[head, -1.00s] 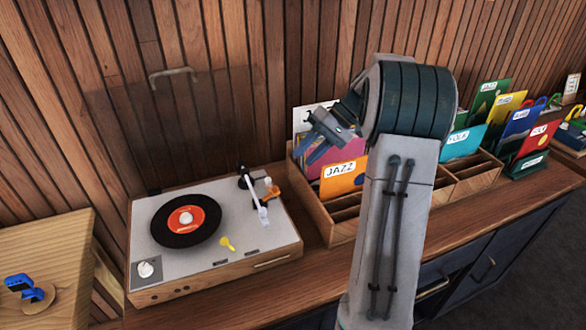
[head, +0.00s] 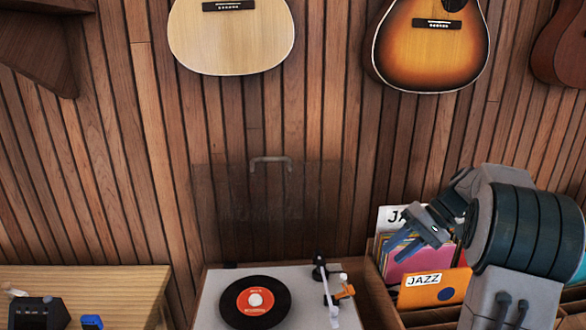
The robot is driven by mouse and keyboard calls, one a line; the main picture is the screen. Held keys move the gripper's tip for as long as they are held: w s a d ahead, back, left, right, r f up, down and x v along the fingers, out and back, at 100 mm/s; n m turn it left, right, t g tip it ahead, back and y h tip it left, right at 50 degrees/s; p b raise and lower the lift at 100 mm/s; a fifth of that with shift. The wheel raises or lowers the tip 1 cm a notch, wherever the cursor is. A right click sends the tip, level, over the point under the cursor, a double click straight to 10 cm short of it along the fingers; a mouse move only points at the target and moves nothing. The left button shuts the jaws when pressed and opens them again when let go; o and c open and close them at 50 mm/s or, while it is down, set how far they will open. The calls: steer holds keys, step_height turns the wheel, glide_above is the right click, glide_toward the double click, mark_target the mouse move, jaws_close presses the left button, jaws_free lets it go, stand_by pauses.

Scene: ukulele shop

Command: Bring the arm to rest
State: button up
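My arm rises at the right of the head view, folded over at its thick dark-banded joint. My gripper (head: 412,236) hangs off the left side of that joint, in front of the record crate (head: 378,296) and close to the sleeves in the picture. Its two blue-grey fingers look parted with nothing between them. Part of the arm hides the right side of the crate. An orange JAZZ divider (head: 432,289) stands in the crate just below my gripper. I cannot tell whether the gripper touches any sleeve.
A turntable (head: 214,306) with a black record (head: 254,302) stands left of the crate, its clear lid (head: 232,200) raised. A wooden table (head: 100,282) with a dark device (head: 38,314) is at far left. A pale guitar (head: 232,40) and a sunburst guitar (head: 428,50) hang above.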

steer(key=s+a+r+h, duration=0.1)
steer(key=s+a+h, duration=0.4)
steer(key=s+a, duration=0.55)
steer(key=s+a+f+t+h+p, duration=0.1)
steer(key=s, duration=0.5)
steer(key=s+a+f+t+h, duration=0.2)
steer(key=s, duration=0.3)
steer(key=shift+s+a+h+p, duration=0.3)
steer(key=shift+s+p, duration=0.05)
steer(key=shift+s, duration=0.05)
